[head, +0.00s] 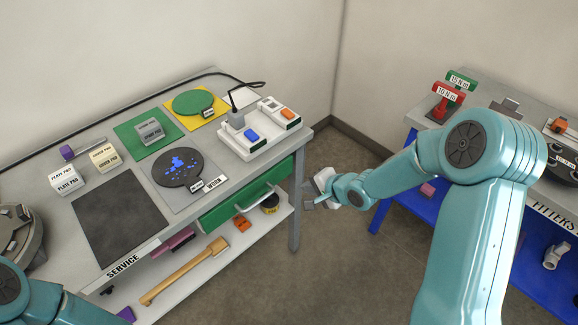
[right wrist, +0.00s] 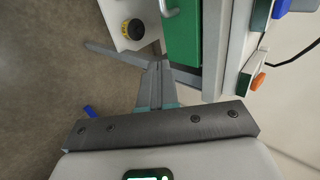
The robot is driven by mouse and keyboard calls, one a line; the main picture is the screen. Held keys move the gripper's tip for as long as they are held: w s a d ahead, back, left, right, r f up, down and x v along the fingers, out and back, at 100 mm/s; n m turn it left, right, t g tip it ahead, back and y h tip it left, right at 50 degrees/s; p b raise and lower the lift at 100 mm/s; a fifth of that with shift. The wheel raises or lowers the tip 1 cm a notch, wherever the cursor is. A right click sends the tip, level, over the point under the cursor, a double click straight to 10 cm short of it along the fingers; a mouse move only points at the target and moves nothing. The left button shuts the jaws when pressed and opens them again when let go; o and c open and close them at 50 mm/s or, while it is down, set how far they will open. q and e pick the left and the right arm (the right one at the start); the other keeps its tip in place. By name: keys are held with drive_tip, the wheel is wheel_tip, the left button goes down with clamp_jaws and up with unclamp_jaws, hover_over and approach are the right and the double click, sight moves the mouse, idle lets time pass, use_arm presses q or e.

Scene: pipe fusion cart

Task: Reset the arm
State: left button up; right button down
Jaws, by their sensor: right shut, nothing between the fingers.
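My right arm (head: 478,210) reaches in from the lower right in the head view, and its forearm points left. My right gripper (head: 312,202) is over the floor gap between the two benches, just right of the service bench's front leg. In the right wrist view the fingers of the right gripper (right wrist: 155,75) are together, with nothing between them. Part of my left arm (head: 25,300) shows at the lower left corner of the head view. Its gripper is out of the picture.
A second bench with a blue shelf (head: 400,203) stands right. Bare floor (head: 350,260) lies between.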

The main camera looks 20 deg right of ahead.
drive_tip(key=s+a+f+n+g+y, duration=0.15)
drive_tip(key=s+a+f+g, duration=0.25)
drive_tip(key=s+a+f, duration=0.55)
drive_tip(key=s+a+f+n+g, duration=0.2)
drive_tip(key=s+f+n, duration=0.1)
drive_tip(key=s+n, duration=0.2)
drive_tip(key=s+a+f+n+g, duration=0.2)
drive_tip(key=s+n, duration=0.3)
drive_tip(key=s, duration=0.4)
drive_tip(key=shift+a+f+h, duration=0.35)
drive_tip(key=shift+f, duration=0.25)
